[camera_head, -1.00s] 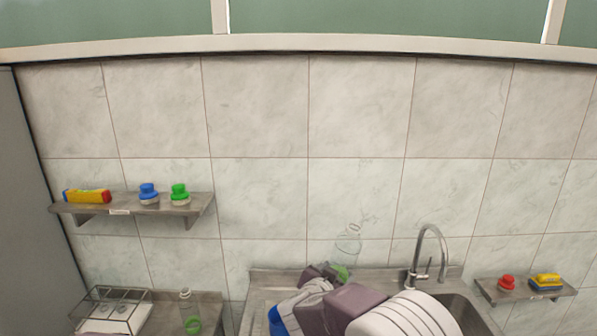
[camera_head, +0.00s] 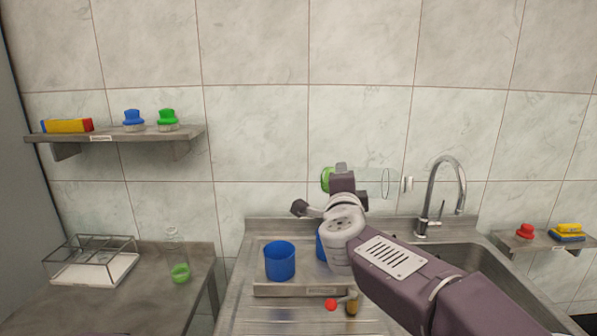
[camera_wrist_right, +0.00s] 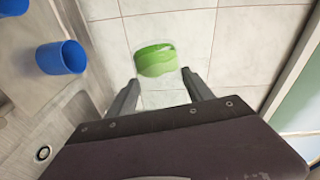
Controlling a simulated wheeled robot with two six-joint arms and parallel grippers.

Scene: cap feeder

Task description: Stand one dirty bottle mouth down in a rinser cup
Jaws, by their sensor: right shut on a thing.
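My right gripper (camera_head: 343,180) is shut on a clear bottle (camera_head: 375,183) and holds it in the air above the back of the drainboard. The bottle lies about level, with its green-stained base to the left and its mouth to the right. In the right wrist view the green end of the bottle (camera_wrist_right: 155,60) shows between the fingers (camera_wrist_right: 162,88). A blue cup (camera_head: 280,261) stands open end up on the drainboard. A second blue cup (camera_head: 321,248) is mostly hidden behind my right arm. Another clear bottle (camera_head: 176,252) with green at its base stands upright on the left counter. My left gripper is not in view.
A faucet (camera_head: 440,195) and sink basin are right of the held bottle. A wire rack (camera_head: 92,260) stands on the left counter. A small red knob (camera_head: 330,305) is in front of the cups.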

